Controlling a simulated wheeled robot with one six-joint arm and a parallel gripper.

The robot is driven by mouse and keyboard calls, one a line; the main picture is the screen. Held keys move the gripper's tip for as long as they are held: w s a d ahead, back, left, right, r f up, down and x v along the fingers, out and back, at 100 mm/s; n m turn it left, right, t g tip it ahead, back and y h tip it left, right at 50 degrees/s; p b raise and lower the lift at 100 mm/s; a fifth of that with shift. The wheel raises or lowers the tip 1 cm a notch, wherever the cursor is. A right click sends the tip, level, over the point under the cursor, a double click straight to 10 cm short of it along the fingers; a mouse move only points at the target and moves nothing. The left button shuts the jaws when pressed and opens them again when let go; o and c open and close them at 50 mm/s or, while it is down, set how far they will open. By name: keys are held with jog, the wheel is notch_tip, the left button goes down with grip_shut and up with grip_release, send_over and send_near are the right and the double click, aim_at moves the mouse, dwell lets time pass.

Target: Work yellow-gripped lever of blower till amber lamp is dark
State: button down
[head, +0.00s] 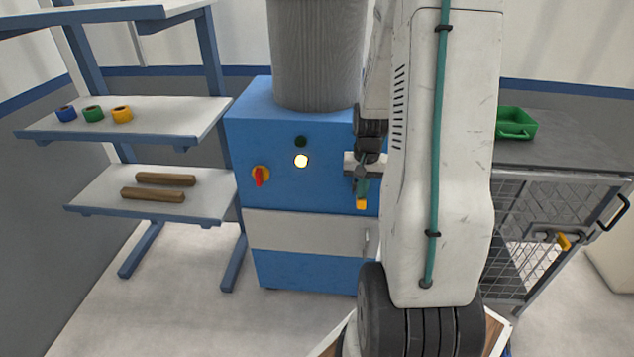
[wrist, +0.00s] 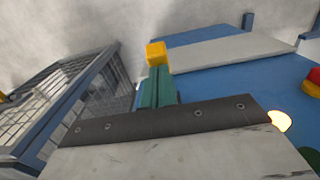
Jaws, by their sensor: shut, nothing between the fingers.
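The blower is a blue cabinet (head: 285,185) with a grey ribbed cylinder on top, and it also shows in the wrist view (wrist: 235,88). Its amber lamp (head: 301,161) glows bright yellow-white, also in the wrist view (wrist: 279,120). A dark green lamp (head: 301,141) sits above it, unlit. My gripper (head: 362,188) is at the cabinet's right front, teal fingers shut and pointing down; they show in the wrist view (wrist: 157,85). A yellow grip (head: 361,204) is right at the fingertips, also in the wrist view (wrist: 156,53). Contact cannot be told, and the lever's shaft is hidden.
A red-and-yellow rotary switch (head: 261,176) is on the cabinet's left front. Shelves (head: 205,108) with tape rolls and wooden bars stand at left. A mesh cage (head: 520,225) with a yellow latch (head: 563,241) is at right, near a bench with a green tray (head: 516,123).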

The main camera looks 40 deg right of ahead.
aim_at(360, 207)
notch_tip(360, 207, down, 7)
jog(key=shift+r, duration=0.1)
notch_tip(360, 207, up, 10)
dwell(0.7)
dwell(0.3)
dwell(2.0)
jog(key=shift+r, duration=0.1)
notch_tip(360, 207, up, 5)
jog(key=shift+f, duration=0.1)
dwell(0.5)
dwell(0.3)
